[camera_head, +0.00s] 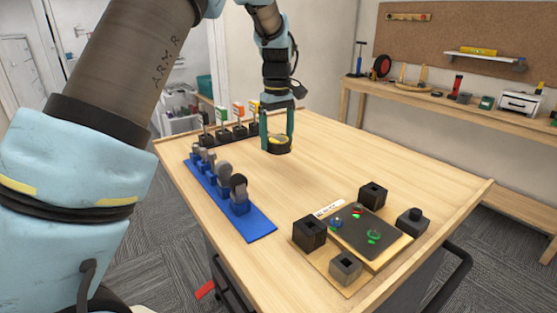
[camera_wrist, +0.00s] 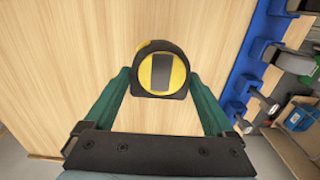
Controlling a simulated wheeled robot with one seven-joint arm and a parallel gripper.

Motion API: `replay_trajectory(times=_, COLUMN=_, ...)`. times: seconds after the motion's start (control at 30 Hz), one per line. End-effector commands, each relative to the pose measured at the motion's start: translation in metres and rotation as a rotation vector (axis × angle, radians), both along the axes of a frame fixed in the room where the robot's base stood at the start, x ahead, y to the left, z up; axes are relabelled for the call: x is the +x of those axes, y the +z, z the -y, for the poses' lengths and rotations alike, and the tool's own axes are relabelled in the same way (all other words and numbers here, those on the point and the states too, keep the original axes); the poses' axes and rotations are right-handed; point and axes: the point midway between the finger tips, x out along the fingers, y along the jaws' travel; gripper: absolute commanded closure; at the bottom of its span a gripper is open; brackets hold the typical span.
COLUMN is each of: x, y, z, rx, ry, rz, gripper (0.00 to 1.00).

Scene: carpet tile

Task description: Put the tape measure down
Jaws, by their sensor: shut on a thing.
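The tape measure (camera_wrist: 160,70) is black and yellow with a dark grey band across its middle. In the head view, it (camera_head: 277,144) is low between the fingers of my gripper (camera_head: 277,139), over the far part of the wooden table (camera_head: 330,152). In the wrist view, my gripper (camera_wrist: 160,75) has its two green fingers shut on the tape measure's sides. Whether the tape measure's underside touches the table top or hangs just above it, I cannot tell.
A blue rack (camera_head: 248,222) with several grey-headed tools stands left of the gripper. A dark rack (camera_head: 230,135) with coloured cards stands behind it. A board with black blocks (camera_head: 346,268) lies at the near right.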

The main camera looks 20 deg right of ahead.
Motion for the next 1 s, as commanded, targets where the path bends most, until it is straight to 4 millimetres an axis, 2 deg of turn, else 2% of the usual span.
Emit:
replay_trajectory(times=0.5, x=0.0, y=-0.056, z=-0.001, rx=0.001, ry=0.001, rz=0.0, gripper=0.85)
replay_trajectory(times=0.87, x=0.0, y=-0.062, z=0.0, rx=-0.001, ry=0.001, rz=0.001, gripper=0.85)
replay_trajectory(times=0.9, x=0.0, y=-0.063, z=0.0, rx=-0.001, ry=0.001, rz=0.001, gripper=0.1)
replay_trajectory(times=1.0, x=0.0, y=-0.063, z=0.0, rx=-0.001, ry=0.001, rz=0.001, gripper=0.0)
